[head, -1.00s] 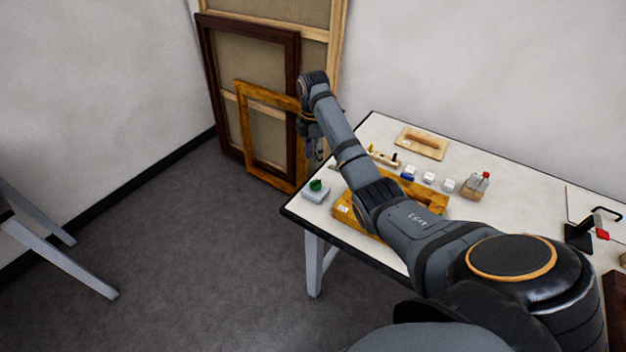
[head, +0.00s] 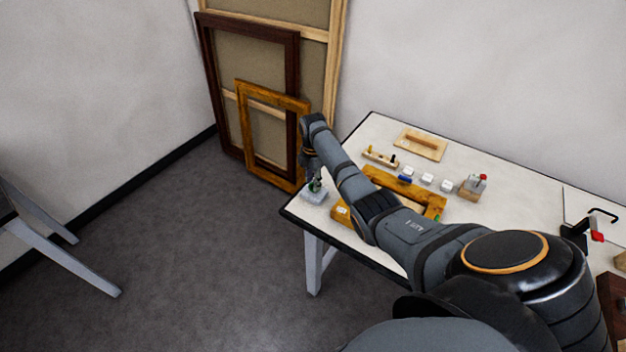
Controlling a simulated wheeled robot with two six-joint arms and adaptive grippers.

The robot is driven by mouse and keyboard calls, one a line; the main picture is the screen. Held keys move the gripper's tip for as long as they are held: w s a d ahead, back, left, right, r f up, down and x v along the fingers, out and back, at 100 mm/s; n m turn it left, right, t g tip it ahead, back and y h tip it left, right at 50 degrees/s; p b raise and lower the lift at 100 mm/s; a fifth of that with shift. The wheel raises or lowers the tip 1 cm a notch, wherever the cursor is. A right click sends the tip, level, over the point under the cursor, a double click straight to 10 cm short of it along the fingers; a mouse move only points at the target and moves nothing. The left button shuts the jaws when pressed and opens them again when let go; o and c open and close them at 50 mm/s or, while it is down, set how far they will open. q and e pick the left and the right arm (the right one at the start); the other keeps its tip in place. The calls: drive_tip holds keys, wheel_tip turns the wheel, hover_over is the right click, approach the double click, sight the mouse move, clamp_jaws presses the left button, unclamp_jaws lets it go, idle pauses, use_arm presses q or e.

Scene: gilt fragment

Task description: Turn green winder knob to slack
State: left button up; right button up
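The green winder knob (head: 319,187) sits on top of a small pale grey box (head: 313,196) at the left corner of the white table. My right gripper (head: 315,182) points down right at the knob, and its fingers cover part of it. The fingers are small and dark here, so I cannot tell whether they are open, shut, or touching the knob. My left gripper is not in view.
A gilt wooden frame (head: 379,177) lies on the table (head: 510,206) under my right arm. Several white blocks, a wooden rack (head: 381,157), a board (head: 420,144) and a red-topped holder (head: 472,188) stand behind it. Large frames (head: 203,75) lean on the wall.

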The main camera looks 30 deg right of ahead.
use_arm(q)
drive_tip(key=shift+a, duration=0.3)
use_arm(e)
clamp_jaws()
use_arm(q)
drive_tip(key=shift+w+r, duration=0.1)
use_arm(e)
drive_tip(key=shift+r+n+p, duration=0.2)
drive_tip(key=shift+n+p, duration=0.45)
drive_tip(key=shift+n, duration=0.35)
drive_tip(key=n, duration=0.2)
drive_tip(key=shift+s+f+n+p, duration=0.1)
drive_tip(key=shift+f+n+p, duration=0.05)
drive_tip(key=shift+n+p, duration=0.2)
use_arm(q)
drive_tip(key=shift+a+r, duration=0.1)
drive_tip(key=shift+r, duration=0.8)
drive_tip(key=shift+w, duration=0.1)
use_arm(e)
drive_tip(key=shift+o, duration=0.8)
unclamp_jaws()
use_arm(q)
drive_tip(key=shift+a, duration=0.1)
